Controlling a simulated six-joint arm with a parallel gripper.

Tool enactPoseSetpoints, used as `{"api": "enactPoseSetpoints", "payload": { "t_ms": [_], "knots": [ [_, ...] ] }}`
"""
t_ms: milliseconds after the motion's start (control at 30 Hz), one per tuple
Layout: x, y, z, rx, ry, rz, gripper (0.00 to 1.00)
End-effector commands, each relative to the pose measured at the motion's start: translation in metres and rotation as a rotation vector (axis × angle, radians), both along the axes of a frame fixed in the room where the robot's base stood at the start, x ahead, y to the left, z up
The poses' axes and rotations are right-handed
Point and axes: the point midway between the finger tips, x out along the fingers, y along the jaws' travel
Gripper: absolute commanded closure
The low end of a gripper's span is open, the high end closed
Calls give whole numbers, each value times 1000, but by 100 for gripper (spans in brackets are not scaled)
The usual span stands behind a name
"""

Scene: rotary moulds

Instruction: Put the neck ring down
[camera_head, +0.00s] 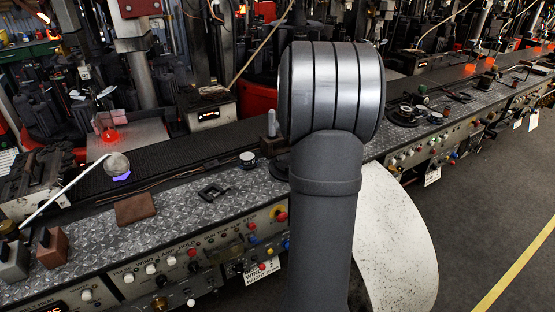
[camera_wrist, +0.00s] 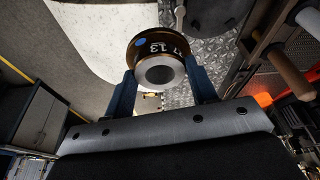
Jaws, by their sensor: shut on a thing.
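The neck ring (camera_wrist: 150,50) is a dark brass-coloured round piece with a grey steel face around a dark hole. It bears white digits, among them 13, and a blue dot. In the wrist view it sits between the two blue fingers of my gripper (camera_wrist: 160,70), which are shut on it from both sides. Diamond plate shows behind it; I cannot tell whether the ring touches anything. In the camera_head view my own arm fills the middle and hides the gripper and the ring.
A long bench with a diamond-plate top (camera_head: 178,210) and a front control panel (camera_head: 205,256) runs across. A black square frame (camera_head: 213,191), a brown block (camera_head: 135,208) and a dark round fitting (camera_head: 408,113) lie on it. A large white speckled surface (camera_head: 395,250) stands right of my arm.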

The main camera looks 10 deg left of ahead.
Motion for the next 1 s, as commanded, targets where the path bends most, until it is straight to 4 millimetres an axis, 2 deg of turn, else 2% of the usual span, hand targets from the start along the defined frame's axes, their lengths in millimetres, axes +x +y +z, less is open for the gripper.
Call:
{"api": "enactPoseSetpoints", "payload": {
  "t_ms": [33, 200, 333, 467, 800, 1000],
  "knots": [
    [-14, 10, -1, -1, -2, 5, 80],
    [-50, 31, -10, 0, -3, 5, 80],
    [-64, 41, -16, 0, -1, 3, 80],
    [-65, 59, -27, -1, -1, 4, 80],
    [-56, 130, -70, 0, -1, 5, 80],
    [-53, 152, -83, 0, -3, 1, 80]
  ]
}}
